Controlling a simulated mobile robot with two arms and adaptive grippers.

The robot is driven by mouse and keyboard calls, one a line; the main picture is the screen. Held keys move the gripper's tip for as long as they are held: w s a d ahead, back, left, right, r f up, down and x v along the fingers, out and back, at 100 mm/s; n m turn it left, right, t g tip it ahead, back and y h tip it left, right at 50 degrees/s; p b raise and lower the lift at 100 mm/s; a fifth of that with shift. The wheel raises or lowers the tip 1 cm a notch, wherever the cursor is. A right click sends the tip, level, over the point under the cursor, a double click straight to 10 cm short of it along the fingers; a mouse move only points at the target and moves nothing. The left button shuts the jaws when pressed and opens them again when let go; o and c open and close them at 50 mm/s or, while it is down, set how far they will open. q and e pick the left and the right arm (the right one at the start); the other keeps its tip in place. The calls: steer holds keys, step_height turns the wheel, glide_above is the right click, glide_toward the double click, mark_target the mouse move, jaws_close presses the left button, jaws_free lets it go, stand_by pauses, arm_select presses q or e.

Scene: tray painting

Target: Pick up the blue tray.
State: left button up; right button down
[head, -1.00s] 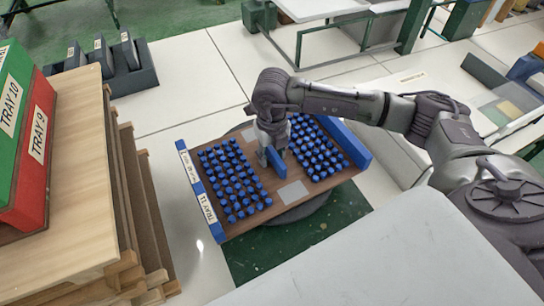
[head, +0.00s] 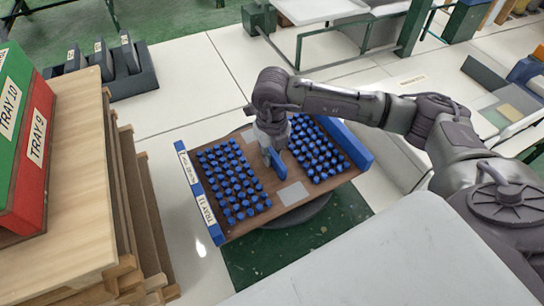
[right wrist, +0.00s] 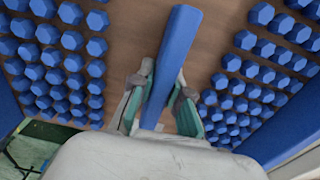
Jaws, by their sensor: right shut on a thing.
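The blue tray (head: 352,146) has a brown base, blue end walls and a "TRAY 11" label on its left wall. Two groups of blue pegs stand in it, on either side of a central blue handle (head: 281,168). My right gripper (head: 271,153) reaches down to the middle of the tray and is shut on that handle. In the right wrist view, the handle (right wrist: 176,48) lies between the two gripper fingers (right wrist: 158,100), which touch its sides. The wrist housing hides the handle's near end. My left gripper is not in view.
A wooden stack (head: 75,160) on the left bears a green "TRAY 10" (head: 14,78) and a red "TRAY 9" (head: 38,112). A dark rack (head: 128,82) stands behind. A pale surface (head: 380,245) fills the lower right. Light floor lies behind the tray.

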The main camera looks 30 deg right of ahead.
steer(key=shift+w+r, duration=0.1)
steer(key=shift+r, duration=0.4)
steer(key=r, duration=0.1)
steer(key=r+b, duration=0.1)
steer(key=shift+s+d+r, duration=0.2)
steer(key=shift+d+r, duration=0.15)
steer(key=s+d+r+b, duration=0.2)
steer(key=s+d+r, duration=0.4)
steer(key=d, duration=0.3)
steer(key=shift+r, duration=0.3)
